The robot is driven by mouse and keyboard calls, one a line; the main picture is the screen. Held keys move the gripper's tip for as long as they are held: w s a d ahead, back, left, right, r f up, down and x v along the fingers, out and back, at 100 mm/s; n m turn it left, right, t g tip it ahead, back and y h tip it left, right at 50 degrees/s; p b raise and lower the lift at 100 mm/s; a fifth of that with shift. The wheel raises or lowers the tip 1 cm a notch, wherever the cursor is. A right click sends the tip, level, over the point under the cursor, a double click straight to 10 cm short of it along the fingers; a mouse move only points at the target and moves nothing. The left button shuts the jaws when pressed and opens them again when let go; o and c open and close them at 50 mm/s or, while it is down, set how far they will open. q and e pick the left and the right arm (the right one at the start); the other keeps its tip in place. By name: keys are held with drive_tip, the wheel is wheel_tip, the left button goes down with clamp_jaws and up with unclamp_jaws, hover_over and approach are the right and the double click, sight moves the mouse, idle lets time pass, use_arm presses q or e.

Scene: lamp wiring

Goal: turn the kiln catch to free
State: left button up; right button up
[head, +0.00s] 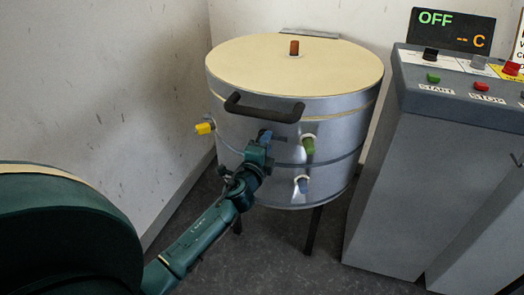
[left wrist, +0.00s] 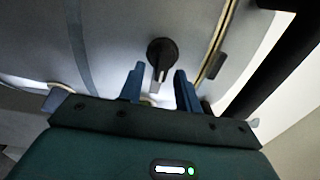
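The kiln (head: 225,85) is a round silver drum with a cream lid, standing on dark legs. The kiln catch (left wrist: 161,50) is a black round knob with a pointer on the drum wall in the left wrist view. In the head view I cannot make it out; my gripper is in front of that part of the wall. My left gripper (head: 265,138) is at the kiln's front, just below the black lid handle (head: 263,109). In the left wrist view its blue fingers (left wrist: 158,70) are apart, with the catch's pointer lying near the gap between them. I cannot tell whether they touch it.
A yellow plug (head: 205,128), a green plug (head: 308,145) and a blue-grey plug (head: 302,185) stick out of the drum. A brown plug (head: 294,47) stands on the lid. A grey control cabinet (head: 400,170) is at right; its display (head: 450,31) reads OFF. Walls are close behind and left.

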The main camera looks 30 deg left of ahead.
use_arm(q)
drive_tip(key=v, duration=1.3)
use_arm(e)
drive_tip(key=shift+s+f, duration=0.1)
drive_tip(key=shift+f, duration=0.2)
use_arm(q)
drive_tip(key=shift+a, duration=0.1)
use_arm(e)
drive_tip(key=shift+r, duration=0.1)
